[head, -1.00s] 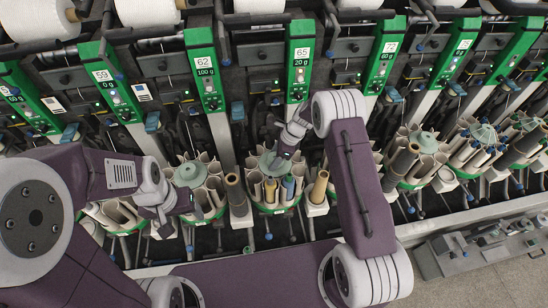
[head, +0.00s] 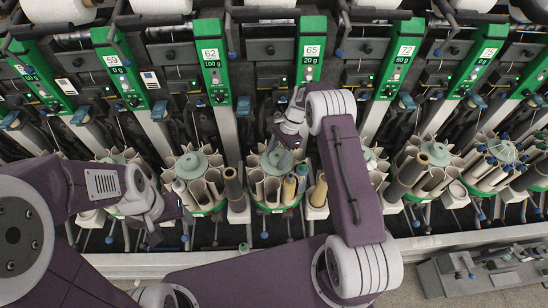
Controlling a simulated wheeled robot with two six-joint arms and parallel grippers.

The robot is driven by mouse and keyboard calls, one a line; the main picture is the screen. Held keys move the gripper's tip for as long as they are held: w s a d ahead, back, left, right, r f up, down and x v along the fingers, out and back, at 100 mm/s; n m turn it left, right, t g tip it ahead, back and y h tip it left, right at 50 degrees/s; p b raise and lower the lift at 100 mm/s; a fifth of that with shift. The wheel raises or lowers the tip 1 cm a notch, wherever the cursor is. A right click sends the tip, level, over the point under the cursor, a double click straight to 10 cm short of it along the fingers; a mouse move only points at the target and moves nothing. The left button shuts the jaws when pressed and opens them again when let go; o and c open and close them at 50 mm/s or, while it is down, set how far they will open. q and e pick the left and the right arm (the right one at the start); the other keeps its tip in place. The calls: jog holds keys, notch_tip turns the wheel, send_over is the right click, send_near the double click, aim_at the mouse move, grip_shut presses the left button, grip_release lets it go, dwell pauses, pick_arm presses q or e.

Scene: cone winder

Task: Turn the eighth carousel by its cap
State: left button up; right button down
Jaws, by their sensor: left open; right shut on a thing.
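The carousel (head: 258,186) below the panel marked 65 has a green base, pale grey tubes and a grey-green cap. A yellow tube (head: 289,188) stands at its front right and a blue one (head: 302,171) at its right side. My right gripper (head: 279,154) reaches down onto the cap and is shut on it; the fingers hide part of the cap. My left gripper (head: 172,215) is open and empty, in front of the neighbouring carousel on the left.
A similar carousel (head: 194,163) stands to the left, with others in a row to the right. Dark and tan tubes (head: 319,189) stand between carousels. A pale rail (head: 450,240) runs along the front, and a grey fixture (head: 490,272) lies at the lower right.

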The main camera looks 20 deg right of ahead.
jog(key=n+g+h+b, duration=0.1)
jog(key=n, duration=0.3)
jog(key=shift+n+b, duration=0.3)
jog(key=shift+b, duration=0.1)
jog(key=n+g+h+b, duration=0.1)
jog(key=n, duration=0.2)
jog(key=shift+d+n, duration=0.1)
jog(key=shift+n, duration=0.3)
jog(key=n+h+b, duration=0.1)
jog(key=n, duration=0.2)
jog(key=shift+g, duration=0.4)
jog(key=shift+r+n+h, duration=0.15)
jog(key=shift+n+h, duration=0.55)
jog(key=shift+n, duration=0.9)
jog(key=c, duration=0.5)
grip_release()
